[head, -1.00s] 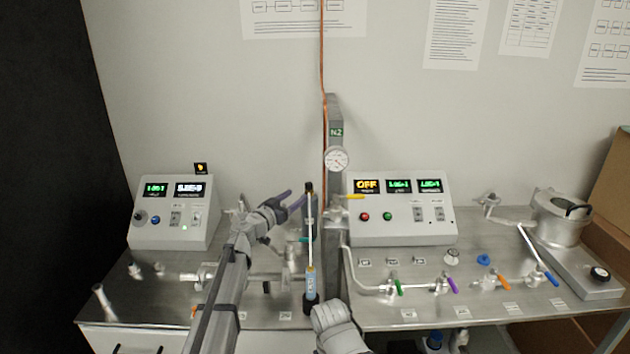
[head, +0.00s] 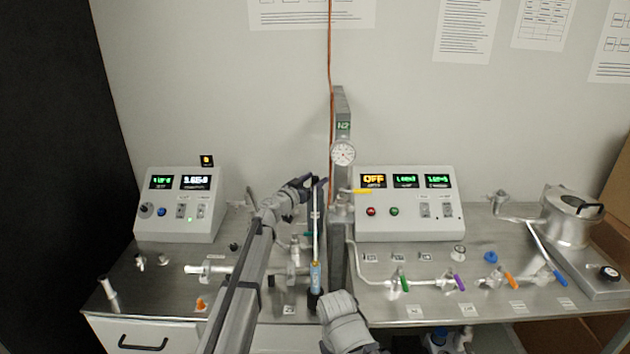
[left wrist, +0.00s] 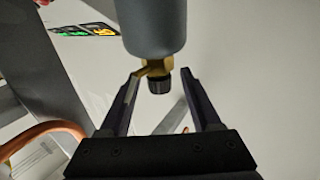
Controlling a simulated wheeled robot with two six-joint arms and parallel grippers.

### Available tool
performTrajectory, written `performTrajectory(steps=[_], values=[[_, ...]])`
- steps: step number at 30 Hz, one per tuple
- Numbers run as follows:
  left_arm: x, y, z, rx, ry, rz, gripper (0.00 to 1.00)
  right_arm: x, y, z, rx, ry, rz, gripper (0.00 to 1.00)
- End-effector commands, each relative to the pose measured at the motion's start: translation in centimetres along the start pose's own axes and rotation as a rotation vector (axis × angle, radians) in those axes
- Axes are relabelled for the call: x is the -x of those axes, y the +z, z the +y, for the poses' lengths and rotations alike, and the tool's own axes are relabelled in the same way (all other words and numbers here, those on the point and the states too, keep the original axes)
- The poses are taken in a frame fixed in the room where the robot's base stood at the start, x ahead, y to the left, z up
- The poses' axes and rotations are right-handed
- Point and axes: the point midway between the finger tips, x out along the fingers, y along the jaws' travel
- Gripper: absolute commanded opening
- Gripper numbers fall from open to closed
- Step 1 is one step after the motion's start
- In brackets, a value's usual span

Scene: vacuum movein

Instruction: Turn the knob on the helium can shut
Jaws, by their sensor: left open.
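The helium can, a grey cylinder (left wrist: 155,28), fills the top middle of the left wrist view. It ends in a brass fitting (left wrist: 154,67) with a small black knob (left wrist: 158,82). My left gripper (left wrist: 160,84) is open, with one finger on each side of the fitting and knob. A gap shows at the right finger; the left finger's tip is very close to the brass, and I cannot tell if it touches. In the head view my left gripper (head: 314,185) is left of the gauge post, and there it hides the knob.
A slim wand with a blue-labelled lower part (head: 315,275) stands in front of the gauge post (head: 337,240). A yellow-handled valve (head: 362,191) and the right control box (head: 410,235) lie just right. The left control box (head: 175,228) stands left. Pipework crowds the bench.

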Motion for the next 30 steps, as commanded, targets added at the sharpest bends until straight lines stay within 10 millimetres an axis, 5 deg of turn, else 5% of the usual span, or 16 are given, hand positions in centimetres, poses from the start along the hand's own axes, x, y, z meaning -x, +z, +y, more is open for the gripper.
performTrajectory(steps=[8, 25, 30], values=[[-0.31, 0.0, 0.03, 0.0, -0.001, 0.0, 0.64, 0.0, 0.0, 0.0, 0.0, 0.0, 0.0, 0.5], [-0.29, 0.0, 0.03, 0.0, 0.0, 0.0, 0.0, 0.0, 0.0, 0.0, 0.0, 0.0, 0.0, 0.5], [-0.29, 0.0, 0.03, 0.0, 0.0, 0.0, 0.0, 0.0, 0.0, 0.0, 0.0, 0.0, 0.0, 0.5]])
